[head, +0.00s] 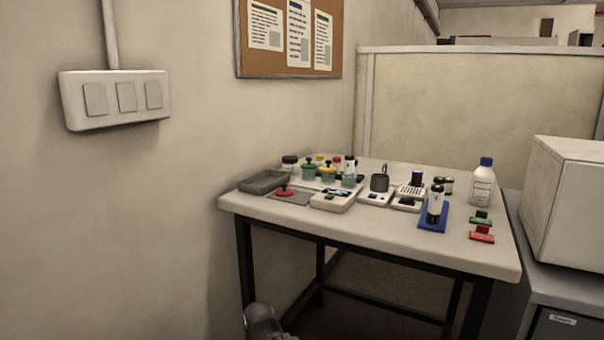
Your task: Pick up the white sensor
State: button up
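I cannot tell for sure which thing is the white sensor. Several small whitish devices stand on the white table (470,255). One is a boxy white device (333,202) with a dark display, near the front edge. To its right is a white device (373,199) with a dark grey pot (379,180) on or just behind it. Further right is a white device with a dark panel (407,204). A grey rounded part, apparently of my arm, shows at the bottom edge, in front of the table and apart from it. No gripper fingers show.
Jars with coloured lids (328,173), a grey tray (264,182) and a blue stand with a dark cylinder (433,217) crowd the table. A blue-capped bottle (482,184) and green and red clips (481,234) are at right. The front right tabletop is clear.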

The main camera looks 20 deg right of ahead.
aim_at(349, 160)
jog(key=z, duration=0.95)
jog(key=k, duration=0.15)
jog(key=u, duration=2.7)
jog(key=k, duration=1.25)
jog(key=z, duration=0.7)
jog(key=i, duration=0.9)
jog(key=z, duration=0.55)
jog(key=i, duration=0.7)
jog(key=u, duration=0.15)
